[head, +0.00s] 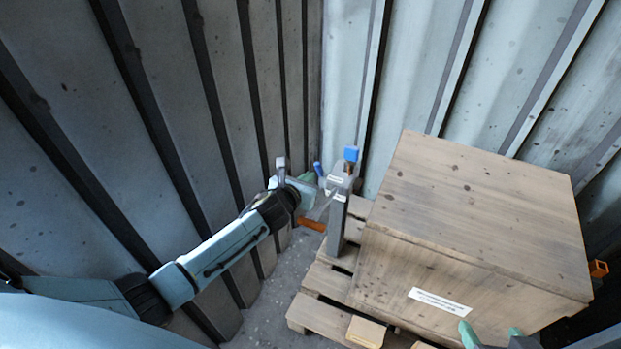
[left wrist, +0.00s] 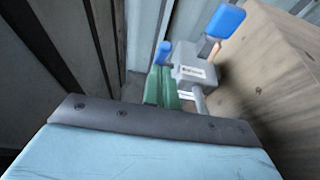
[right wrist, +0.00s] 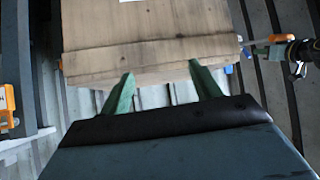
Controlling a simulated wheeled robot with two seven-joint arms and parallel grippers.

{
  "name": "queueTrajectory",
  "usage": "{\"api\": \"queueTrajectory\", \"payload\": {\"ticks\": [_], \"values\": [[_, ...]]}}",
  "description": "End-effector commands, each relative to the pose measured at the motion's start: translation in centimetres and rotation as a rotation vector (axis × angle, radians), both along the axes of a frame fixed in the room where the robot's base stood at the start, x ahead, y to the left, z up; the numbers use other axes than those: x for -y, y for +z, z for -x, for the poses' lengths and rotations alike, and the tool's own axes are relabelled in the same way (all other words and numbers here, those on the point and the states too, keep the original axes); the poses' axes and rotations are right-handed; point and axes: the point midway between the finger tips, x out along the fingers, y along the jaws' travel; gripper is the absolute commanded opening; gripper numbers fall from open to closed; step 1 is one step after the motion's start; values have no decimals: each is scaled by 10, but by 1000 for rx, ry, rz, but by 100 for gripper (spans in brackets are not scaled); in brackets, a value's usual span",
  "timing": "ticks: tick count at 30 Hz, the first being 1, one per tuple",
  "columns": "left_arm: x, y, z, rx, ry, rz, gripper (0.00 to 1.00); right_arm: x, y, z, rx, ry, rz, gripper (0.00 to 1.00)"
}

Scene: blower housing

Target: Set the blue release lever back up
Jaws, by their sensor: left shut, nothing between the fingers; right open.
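A grey box with a white label (head: 340,181) tops a grey post beside the crate. A blue block (head: 351,154) stands on a short orange-brown stem above it, and a small blue rod end (head: 318,168) shows at its left. I cannot tell for sure which blue part is the release lever. Both show in the left wrist view, the block (left wrist: 225,20) and the rod end (left wrist: 165,52). My left gripper (left wrist: 161,88) is shut and empty, its green fingers just below the rod end; contact is unclear. My right gripper (right wrist: 165,88) is open and empty near the crate.
A large wooden crate (head: 475,205) stands on a pallet (head: 322,314) right of the post. Corrugated metal walls (head: 150,130) close in at left and behind. An orange part (head: 312,224) is below my left gripper. Another orange part (head: 598,268) is right of the crate.

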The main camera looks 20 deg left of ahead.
Motion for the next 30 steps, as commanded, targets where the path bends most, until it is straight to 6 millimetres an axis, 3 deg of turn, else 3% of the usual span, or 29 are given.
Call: {"api": "queueTrajectory", "payload": {"ticks": [6,15,30], "values": [[1,-5,-10,1,0,0,0,-14,27,-25,219,20,-57,63],[1,-8,-20,1,0,0,0,-26,64,-41,447,38,-120,63],[1,-8,-22,1,0,0,0,-28,75,-44,508,41,-136,63]]}}
